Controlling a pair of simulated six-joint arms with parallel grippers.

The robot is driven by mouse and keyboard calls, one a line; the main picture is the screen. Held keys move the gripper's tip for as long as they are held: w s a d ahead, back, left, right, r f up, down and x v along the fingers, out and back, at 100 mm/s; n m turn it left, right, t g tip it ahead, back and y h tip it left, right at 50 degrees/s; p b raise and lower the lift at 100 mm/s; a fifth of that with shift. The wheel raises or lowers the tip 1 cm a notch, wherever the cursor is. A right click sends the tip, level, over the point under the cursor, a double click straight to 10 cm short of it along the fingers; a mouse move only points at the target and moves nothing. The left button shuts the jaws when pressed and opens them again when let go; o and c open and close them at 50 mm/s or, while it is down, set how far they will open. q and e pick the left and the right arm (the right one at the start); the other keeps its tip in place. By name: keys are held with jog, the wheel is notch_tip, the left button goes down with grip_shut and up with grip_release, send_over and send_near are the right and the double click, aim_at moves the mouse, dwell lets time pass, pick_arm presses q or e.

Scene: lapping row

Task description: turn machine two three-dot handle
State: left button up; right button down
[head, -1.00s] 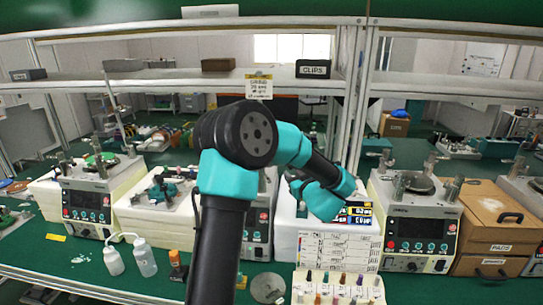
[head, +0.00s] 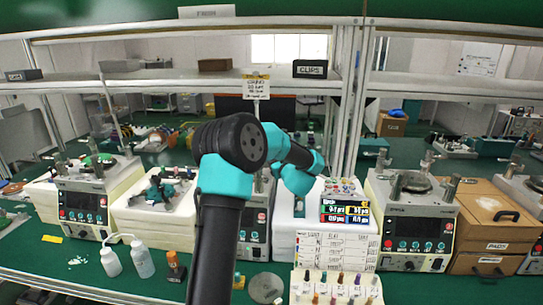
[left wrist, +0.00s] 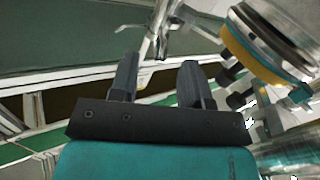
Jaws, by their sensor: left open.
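A lapping machine with a red-digit panel (head: 255,222) stands behind my arm in the head view. My arm covers most of its upper part. I cannot make out a three-dot handle or any dot marks. My left gripper (left wrist: 159,64) is open and empty in the left wrist view, its two dark fingers spread apart. A metal rod with a small clamp (left wrist: 158,38) shows beyond the fingertips. A round machine part with a yellow ring (left wrist: 262,58) is at the upper right, apart from the fingers. In the head view my arm hides the gripper. My right gripper is not in view.
Other machines stand at left (head: 85,208) and right (head: 415,225). A rack of coloured vials (head: 335,287), wash bottles (head: 143,258) and an orange-capped bottle (head: 175,266) are in front.

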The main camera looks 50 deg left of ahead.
pick_arm(q)
jog(key=shift+x, duration=2.35)
grip_shut()
